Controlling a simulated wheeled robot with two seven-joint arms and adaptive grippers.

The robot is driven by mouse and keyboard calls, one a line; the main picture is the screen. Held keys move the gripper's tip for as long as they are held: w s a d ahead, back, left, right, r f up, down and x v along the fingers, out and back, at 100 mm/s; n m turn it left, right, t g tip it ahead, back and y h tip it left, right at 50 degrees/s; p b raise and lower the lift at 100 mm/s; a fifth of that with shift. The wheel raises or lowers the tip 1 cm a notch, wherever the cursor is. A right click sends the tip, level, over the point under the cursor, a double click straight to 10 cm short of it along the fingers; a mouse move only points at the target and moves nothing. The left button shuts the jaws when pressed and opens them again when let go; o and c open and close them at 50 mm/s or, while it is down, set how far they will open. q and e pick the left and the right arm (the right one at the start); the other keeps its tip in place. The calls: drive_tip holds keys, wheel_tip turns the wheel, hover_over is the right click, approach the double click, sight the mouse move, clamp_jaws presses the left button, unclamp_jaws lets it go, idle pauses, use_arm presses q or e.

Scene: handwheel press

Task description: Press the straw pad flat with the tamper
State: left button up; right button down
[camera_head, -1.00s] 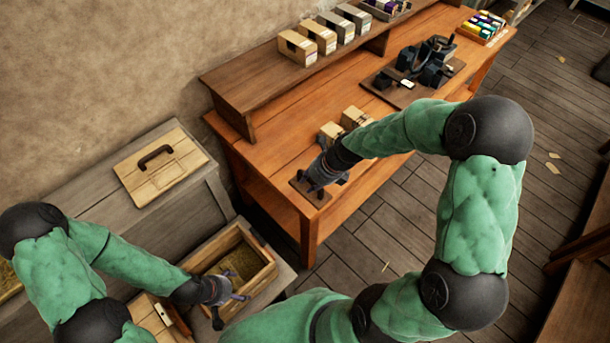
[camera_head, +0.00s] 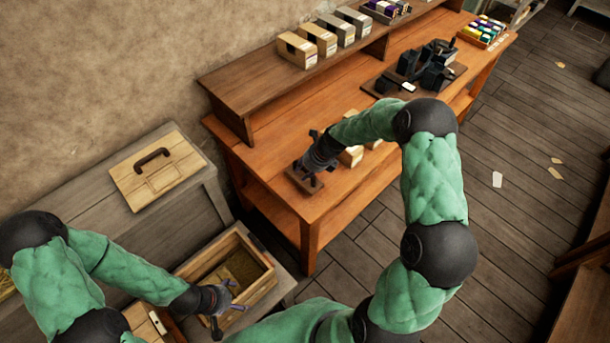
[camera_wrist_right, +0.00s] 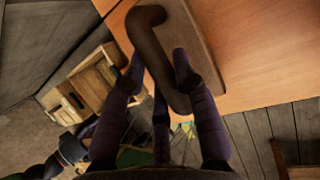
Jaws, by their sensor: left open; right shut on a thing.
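The tamper (camera_head: 305,180), a brown flat board with a dark curved handle, is at the front left of the orange workbench. My right gripper (camera_head: 312,166) is shut on its handle. In the right wrist view the fingers close around the handle (camera_wrist_right: 152,45) with the board (camera_wrist_right: 198,40) behind it. I cannot tell whether the board touches the bench or is just above it. The straw pad (camera_head: 240,267) lies inside an open wooden box (camera_head: 262,284) at lower left. My left gripper (camera_head: 232,303) is open and empty at the box's near side.
The workbench (camera_head: 262,165) carries small boxes (camera_head: 350,156) beside my right gripper and a dark device on a board (camera_head: 415,75) further back. Floor shows between box and bench.

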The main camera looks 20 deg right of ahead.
wheel_tip(320, 180, down, 2)
drive_tip(key=shift+s, duration=0.1)
drive_tip(key=c, duration=1)
unclamp_jaws()
drive_tip(key=shift+f, duration=0.1)
drive_tip(key=shift+f+b, duration=0.2)
drive_tip(key=shift+b, duration=0.6)
drive_tip(key=p+v, duration=0.1)
drive_tip(key=v, duration=0.2)
drive_tip(key=p+v, duration=0.1)
drive_tip(key=v, duration=0.3)
drive_tip(key=p+v, duration=0.1)
drive_tip(key=v, duration=0.3)
drive_tip(key=shift+w+d, duration=0.2)
drive_tip(key=shift+w, duration=0.05)
